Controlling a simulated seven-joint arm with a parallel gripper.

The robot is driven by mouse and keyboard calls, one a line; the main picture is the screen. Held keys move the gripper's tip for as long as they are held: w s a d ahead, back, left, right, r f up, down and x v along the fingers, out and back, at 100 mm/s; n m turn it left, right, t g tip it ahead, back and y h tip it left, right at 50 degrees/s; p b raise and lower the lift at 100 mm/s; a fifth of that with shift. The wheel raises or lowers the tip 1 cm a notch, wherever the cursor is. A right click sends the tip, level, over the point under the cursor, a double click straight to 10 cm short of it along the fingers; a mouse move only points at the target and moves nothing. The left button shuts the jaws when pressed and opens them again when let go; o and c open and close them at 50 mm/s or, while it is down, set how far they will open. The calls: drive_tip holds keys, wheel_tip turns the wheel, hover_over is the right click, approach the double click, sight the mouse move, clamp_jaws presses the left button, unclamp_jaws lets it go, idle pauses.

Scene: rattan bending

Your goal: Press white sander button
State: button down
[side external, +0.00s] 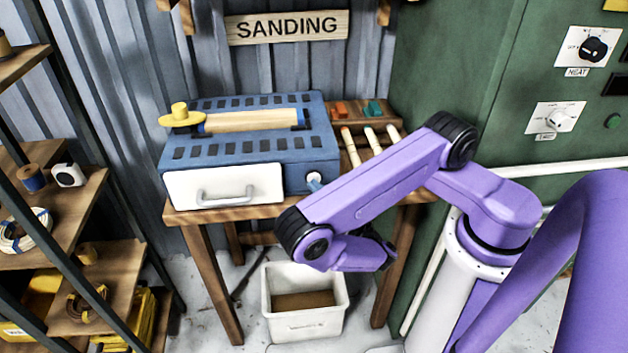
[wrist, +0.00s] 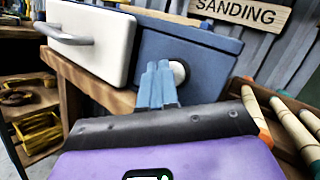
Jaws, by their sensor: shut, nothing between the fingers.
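The blue sander (side external: 250,150) stands on a wooden table, with a white drawer front (side external: 225,187) on its left. The round white button (wrist: 179,72) is on the blue front panel, right of the drawer. It also shows in the side view (side external: 312,177), small and partly covered. My gripper (wrist: 157,68) is shut and empty. Its blue-grey fingertips overlap the button's left part in the wrist view, at or just in front of it; contact cannot be told. In the side view my forearm hides most of the gripper.
Rods (side external: 350,148) lie on the table right of the sander. A white bin (side external: 305,325) stands on the floor below. A shelf (side external: 75,225) is at left and a green cabinet (side external: 470,75) at right. The drawer handle (side external: 225,196) sticks out.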

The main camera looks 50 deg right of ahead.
drive_tip(key=shift+s+a, duration=2.05)
drive_tip(key=s+d+r+m+g+h, duration=0.3)
drive_tip(key=s+r+m+g+h, duration=0.1)
drive_tip(key=m+g, duration=0.5)
drive_tip(key=s+d+r+m+g+h, duration=0.35)
drive_tip(key=m+g, duration=0.35)
drive_tip(key=m, duration=0.4)
drive_tip(key=s+a+r+m+g+y, duration=0.4)
drive_tip(key=s+r+m+y, duration=0.2)
drive_tip(key=y, duration=0.5)
drive_tip(key=shift+s+r+m, duration=0.3)
drive_tip(key=shift+s+r, duration=0.45)
drive_tip(key=shift+r, duration=0.15)
drive_tip(key=shift+y, duration=0.25)
